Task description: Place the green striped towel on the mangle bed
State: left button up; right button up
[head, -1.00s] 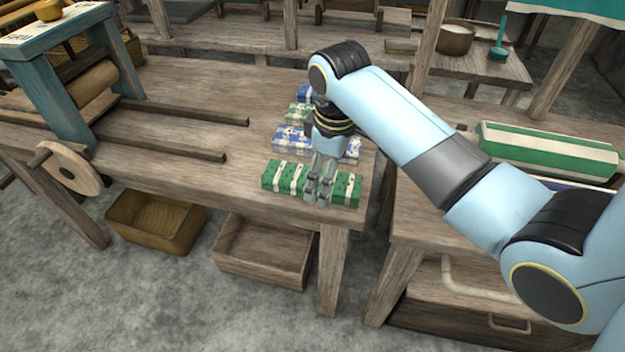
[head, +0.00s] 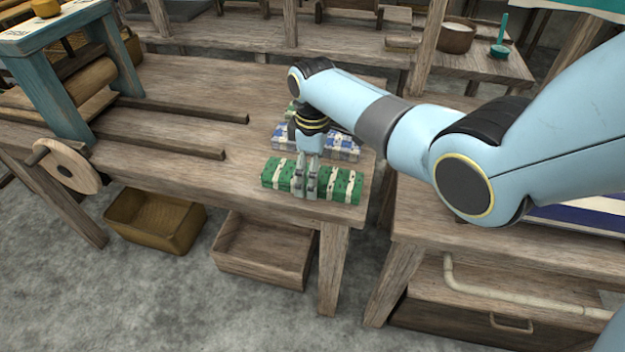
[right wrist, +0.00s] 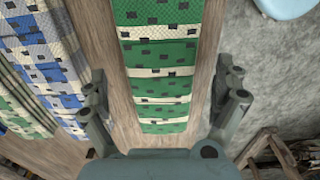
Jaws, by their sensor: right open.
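The green striped towel (head: 342,185), folded with cream bands and dark checks, lies near the front right corner of the wooden table. My right gripper (head: 306,187) points down at its middle. In the right wrist view the open fingers (right wrist: 163,108) stand on either side of the towel (right wrist: 160,88), with gaps between them and it; I cannot tell their exact height. The mangle bed, with two long dark rails (head: 160,145), runs along the table left of the towel. The teal mangle frame (head: 125,65) with wooden rollers stands at its left. My left gripper is not in view.
A blue checked towel (head: 345,147) lies just behind, with another green one partly hidden by my arm. Both show left in the right wrist view. A wooden hand wheel (head: 75,168) juts from the table's front. The tabletop (head: 235,165) between rails and towels is clear.

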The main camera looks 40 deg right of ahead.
jog(key=shift+f, duration=0.8)
jog(key=shift+r, duration=0.1)
jog(key=c, duration=1.4)
